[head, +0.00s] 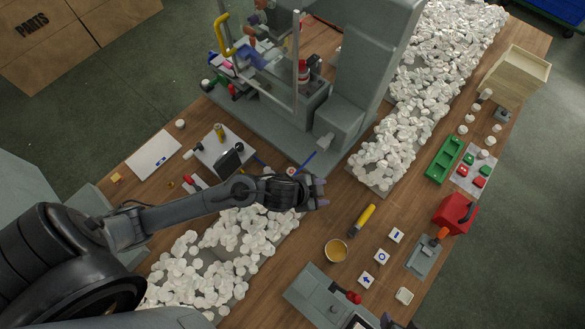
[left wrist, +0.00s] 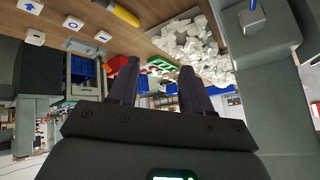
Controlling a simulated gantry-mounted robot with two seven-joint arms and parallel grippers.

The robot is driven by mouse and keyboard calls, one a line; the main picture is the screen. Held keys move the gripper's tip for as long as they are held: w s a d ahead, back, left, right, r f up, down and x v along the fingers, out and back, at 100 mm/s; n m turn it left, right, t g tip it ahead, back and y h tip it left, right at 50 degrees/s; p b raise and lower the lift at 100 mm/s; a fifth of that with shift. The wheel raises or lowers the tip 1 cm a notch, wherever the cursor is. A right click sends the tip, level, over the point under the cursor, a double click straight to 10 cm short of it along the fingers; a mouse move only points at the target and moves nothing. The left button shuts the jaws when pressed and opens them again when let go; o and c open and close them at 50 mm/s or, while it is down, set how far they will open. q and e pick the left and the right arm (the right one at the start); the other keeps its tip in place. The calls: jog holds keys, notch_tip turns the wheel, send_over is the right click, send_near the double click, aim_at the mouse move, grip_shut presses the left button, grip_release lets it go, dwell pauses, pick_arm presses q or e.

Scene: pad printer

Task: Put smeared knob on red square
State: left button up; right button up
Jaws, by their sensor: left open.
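Several white knobs (head: 463,129) stand on the right part of the table; I cannot tell which one is smeared. A light grey board (head: 459,180) holds red squares (head: 478,182) and green squares (head: 469,158); one white knob (head: 484,154) is at its far edge. My left gripper (head: 319,191) is open and empty above the middle of the table, well to the left of the board. Its two dark fingers also show apart in the left wrist view (left wrist: 157,85). A dark part at the bottom edge of the head view may be my right gripper (head: 393,322).
A grey pad printer (head: 345,115) stands at the back. Heaps of white parts (head: 400,135) lie behind and front left (head: 205,270). A yellow-handled tool (head: 363,219), a tan cup (head: 336,250), marked white tiles (head: 382,256), a green tray (head: 443,160) and a red box (head: 452,213) are nearby.

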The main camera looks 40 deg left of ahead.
pick_arm(q)
jog(key=w+a+f+m+g+h+b, duration=0.1)
jog(key=w+a+f+m+b, duration=0.25)
jog(key=f, duration=0.45)
jog(key=n+g+b, duration=0.2)
jog(key=g+b, duration=0.2)
jog(key=b, duration=0.1)
send_near(291, 171)
jog(key=shift+s+m+x, duration=0.1)
jog(key=shift+m+x, duration=0.05)
jog(key=shift+x, duration=0.45)
jog(key=shift+s+m+x, duration=0.1)
jog(key=shift+s+x, duration=0.05)
jog(key=shift+x, duration=0.45)
jog(key=shift+w+b+x, duration=0.1)
jog(key=shift+b+x, duration=0.25)
jog(key=shift+x, duration=1.25)
jog(key=shift+w+b+x, duration=0.15)
jog(key=shift+b+x, duration=0.2)
jog(key=shift+x, duration=1.2)
jog(key=shift+d, duration=0.1)
jog(key=shift+c, duration=0.4)
jog(key=c, duration=0.7)
